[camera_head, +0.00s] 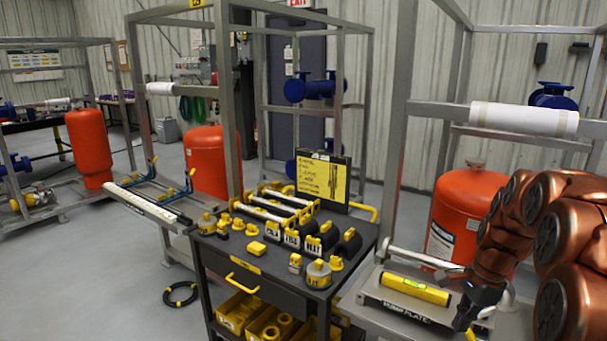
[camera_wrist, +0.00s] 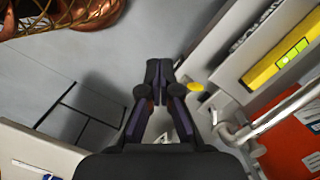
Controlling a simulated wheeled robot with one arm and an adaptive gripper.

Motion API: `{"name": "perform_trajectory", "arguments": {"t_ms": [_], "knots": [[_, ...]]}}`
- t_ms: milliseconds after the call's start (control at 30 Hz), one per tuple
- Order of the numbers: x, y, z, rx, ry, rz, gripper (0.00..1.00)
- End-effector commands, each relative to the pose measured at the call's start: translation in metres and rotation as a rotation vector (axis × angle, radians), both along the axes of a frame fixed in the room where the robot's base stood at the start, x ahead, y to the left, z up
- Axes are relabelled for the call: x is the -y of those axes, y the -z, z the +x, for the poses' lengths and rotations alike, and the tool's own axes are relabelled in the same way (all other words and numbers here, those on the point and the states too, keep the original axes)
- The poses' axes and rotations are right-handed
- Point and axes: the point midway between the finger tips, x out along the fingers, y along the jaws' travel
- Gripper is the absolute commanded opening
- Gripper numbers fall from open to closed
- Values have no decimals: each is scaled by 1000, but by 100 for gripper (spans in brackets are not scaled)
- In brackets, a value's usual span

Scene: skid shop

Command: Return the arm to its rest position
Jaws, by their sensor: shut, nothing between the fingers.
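My gripper (camera_head: 468,314) is at the lower right of the head view, at the end of my copper-coloured arm, beside the pump plate (camera_head: 400,312). In the wrist view my gripper (camera_wrist: 159,72) points away from the camera with its dark fingertips together and nothing between them. A yellow level (camera_head: 415,289) with a green vial lies on the pump plate, just left of the gripper in the head view. The level also shows at the upper right of the wrist view (camera_wrist: 282,62), apart from the fingers.
A dark cart (camera_head: 262,292) with yellow-and-black tools stands left of the pump plate. Metal frame posts (camera_head: 397,125) rise near the arm. An orange tank (camera_head: 455,215) and a white roll (camera_head: 523,119) are behind it. Grey floor is open at the left.

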Motion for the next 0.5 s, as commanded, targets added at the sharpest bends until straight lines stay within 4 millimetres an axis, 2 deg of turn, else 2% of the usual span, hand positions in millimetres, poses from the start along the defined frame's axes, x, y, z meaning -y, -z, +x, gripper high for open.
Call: {"name": "perform_trajectory", "arguments": {"t_ms": [33, 200, 500], "knots": [[-17, -5, -10, 0, -72, -5, 0], [-63, -16, -44, 0, -314, -16, 0], [-126, -26, -118, -1, -735, -30, 0]]}}
